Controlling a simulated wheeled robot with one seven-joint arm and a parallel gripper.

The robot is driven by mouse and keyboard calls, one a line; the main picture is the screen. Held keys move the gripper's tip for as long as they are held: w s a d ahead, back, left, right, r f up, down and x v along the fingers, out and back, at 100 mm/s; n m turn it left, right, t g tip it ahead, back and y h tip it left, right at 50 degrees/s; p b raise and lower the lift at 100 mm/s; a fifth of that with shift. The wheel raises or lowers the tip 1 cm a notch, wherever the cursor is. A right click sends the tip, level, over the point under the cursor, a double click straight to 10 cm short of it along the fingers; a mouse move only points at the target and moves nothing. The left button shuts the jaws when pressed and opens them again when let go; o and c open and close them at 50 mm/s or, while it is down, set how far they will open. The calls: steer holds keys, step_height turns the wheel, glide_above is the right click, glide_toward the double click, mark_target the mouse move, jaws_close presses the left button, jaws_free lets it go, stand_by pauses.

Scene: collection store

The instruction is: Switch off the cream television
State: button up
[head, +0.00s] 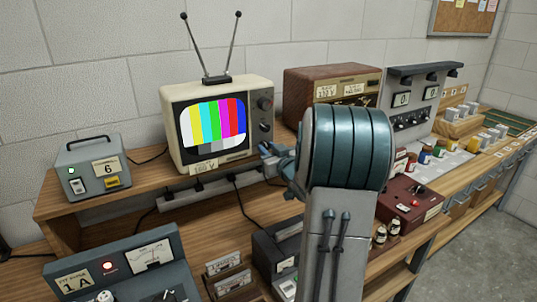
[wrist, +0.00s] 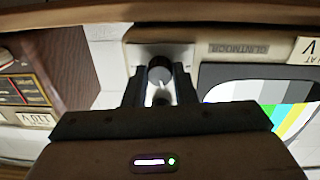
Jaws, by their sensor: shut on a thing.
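The cream television (head: 172,97) stands on the raised wooden shelf, its screen lit with colour bars. Its dark control panel, right of the screen, shows round knobs (head: 265,103). The lit screen also shows at the right of the wrist view (wrist: 270,95), which is upside down. My gripper (head: 265,150) is at the lower right of the television's front. In the wrist view, my gripper's dark fingers (wrist: 160,92) are closed around a round knob (wrist: 160,72) at the lower end of the panel. The fingers hide part of the panel.
A grey box marked 6 (head: 90,168) stands left of the television with a green light lit. A brown wooden radio (head: 330,85) stands close on the right. A power strip (head: 205,188) and cables lie below the television. Other devices crowd the lower bench.

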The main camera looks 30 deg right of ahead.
steer(key=shift+f+n+y+b, duration=0.1)
steer(key=shift+n+y+b, duration=0.2)
steer(key=shift+n+b, duration=8.25)
steer(key=shift+d+m+b, duration=0.1)
steer(key=shift+m+b, duration=0.65)
steer(key=shift+b, duration=0.25)
steer(key=o, duration=1)
steer(key=s, duration=0.9)
steer(key=s+a, duration=0.1)
steer(key=s, duration=0.3)
steer(key=shift+s+f, duration=0.25)
steer(key=shift+s, duration=0.15)
